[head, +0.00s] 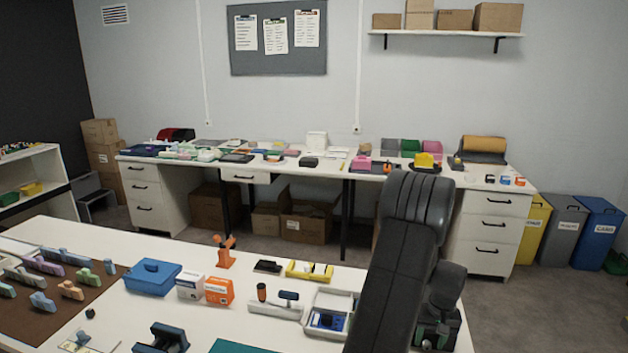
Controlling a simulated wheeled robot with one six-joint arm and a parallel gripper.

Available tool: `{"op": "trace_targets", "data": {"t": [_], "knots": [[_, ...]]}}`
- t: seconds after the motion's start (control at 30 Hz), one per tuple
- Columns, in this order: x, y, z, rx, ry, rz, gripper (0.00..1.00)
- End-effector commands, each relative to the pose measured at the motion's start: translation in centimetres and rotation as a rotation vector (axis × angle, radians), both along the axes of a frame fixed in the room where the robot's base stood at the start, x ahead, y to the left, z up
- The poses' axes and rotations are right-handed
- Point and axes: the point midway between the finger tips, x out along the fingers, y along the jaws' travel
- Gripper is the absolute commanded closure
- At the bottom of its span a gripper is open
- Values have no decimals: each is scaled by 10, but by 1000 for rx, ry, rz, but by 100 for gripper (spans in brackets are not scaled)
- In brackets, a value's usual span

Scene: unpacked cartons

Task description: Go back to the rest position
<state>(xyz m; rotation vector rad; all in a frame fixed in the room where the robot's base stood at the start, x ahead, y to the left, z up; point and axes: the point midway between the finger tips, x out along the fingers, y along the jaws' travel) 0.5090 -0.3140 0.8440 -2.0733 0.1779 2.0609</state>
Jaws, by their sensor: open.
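My arm rises dark in front of the near table (205,262), right of its middle. It bends at the top and comes back down to the wrist. My gripper (436,332) shows only in part, low at the table's right end, partly behind my own arm. It is open, and I see nothing held in it. Its fingertips are hard to make out.
A cluttered desk (480,207) and bins (597,235) are behind.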

Motion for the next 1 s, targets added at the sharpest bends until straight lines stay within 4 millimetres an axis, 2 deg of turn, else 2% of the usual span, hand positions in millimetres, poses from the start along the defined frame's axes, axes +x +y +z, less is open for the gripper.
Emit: {"op": "trace_targets", "data": {"t": [0.2, 0.4, 0.6, 1.0], "knots": [[0, -3, 39, -4, -3, 1, 55], [0, -4, 64, -3, 0, 1, 55], [-1, -4, 72, -3, 1, 1, 55], [-1, -1, 73, -3, 0, 5, 55]]}}
